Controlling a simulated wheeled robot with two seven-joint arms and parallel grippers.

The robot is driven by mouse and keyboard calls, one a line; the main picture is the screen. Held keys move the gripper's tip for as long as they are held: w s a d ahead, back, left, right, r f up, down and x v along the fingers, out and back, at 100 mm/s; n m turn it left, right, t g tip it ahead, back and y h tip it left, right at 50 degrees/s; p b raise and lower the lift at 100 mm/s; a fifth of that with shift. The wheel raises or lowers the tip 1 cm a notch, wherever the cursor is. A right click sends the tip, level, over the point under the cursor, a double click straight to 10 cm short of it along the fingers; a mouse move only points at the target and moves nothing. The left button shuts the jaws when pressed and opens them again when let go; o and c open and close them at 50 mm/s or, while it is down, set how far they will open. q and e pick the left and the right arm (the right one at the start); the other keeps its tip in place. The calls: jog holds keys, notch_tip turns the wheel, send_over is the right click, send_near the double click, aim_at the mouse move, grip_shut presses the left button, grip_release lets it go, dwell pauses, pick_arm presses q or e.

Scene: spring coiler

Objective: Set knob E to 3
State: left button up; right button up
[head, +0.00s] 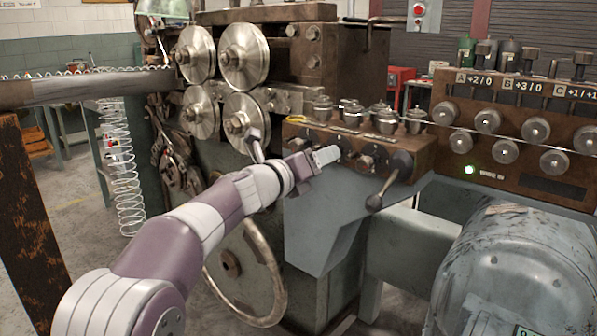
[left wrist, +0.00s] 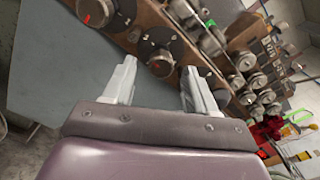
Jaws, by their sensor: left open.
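Dark round knobs sit on the front of the brown control box (head: 420,155). One knob (head: 370,160) is just right of my left gripper (head: 327,156). I cannot read any letter E or the dial numbers. My right gripper is out of view.
Large metal rollers (head: 243,55) stand up and left, and a handwheel (head: 262,285) is below. A panel (head: 497,82) labelled A, B, C and a grey motor housing (head: 515,265) are at right.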

pick_arm(q)
jog(key=v, duration=0.9)
